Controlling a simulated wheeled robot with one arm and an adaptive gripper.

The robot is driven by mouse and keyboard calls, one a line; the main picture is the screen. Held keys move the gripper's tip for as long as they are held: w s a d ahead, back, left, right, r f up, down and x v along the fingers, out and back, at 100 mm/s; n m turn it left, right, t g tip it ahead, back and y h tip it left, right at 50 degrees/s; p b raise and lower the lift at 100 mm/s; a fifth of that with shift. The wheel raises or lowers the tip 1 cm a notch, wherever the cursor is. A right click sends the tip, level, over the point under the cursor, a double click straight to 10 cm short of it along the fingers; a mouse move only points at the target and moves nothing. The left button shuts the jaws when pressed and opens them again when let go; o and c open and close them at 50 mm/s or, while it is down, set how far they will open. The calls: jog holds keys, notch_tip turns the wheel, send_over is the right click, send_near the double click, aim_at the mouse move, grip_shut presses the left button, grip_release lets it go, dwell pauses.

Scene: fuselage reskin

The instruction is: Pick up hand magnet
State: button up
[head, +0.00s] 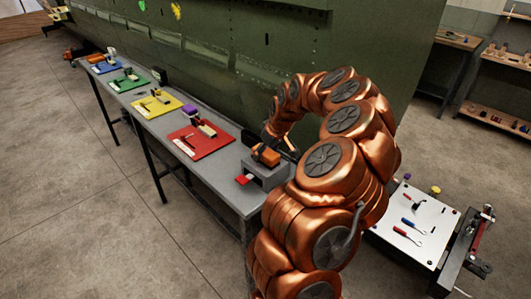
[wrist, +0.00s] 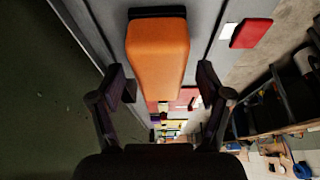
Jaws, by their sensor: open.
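The hand magnet appears to be the orange block with a black base (head: 267,155). It sits on a grey box (head: 262,172) at the near end of the long bench. In the wrist view the orange block (wrist: 158,45) fills the upper middle, its black part at the top edge. My gripper (wrist: 163,80) is open, with one dark finger on each side of the block's lower part. Gaps show between the fingers and the block in that view; contact is not visible. In the head view my gripper (head: 280,140) is at the block, partly hidden by my arm.
A small red and white item (head: 243,180) lies on the bench (head: 222,180) beside the grey box. Red (head: 205,147), yellow, green and blue mats with tools line the bench. A green fuselage panel (head: 215,70) rises behind. A white tool board (head: 425,215) is at right.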

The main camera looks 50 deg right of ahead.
jog(key=shift+w+f, duration=0.15)
jog(key=shift+f, duration=0.05)
jog(key=shift+f+b, duration=0.3)
jog(key=shift+b, duration=0.35)
dwell(0.7)
dwell(0.3)
grip_shut()
dwell(0.5)
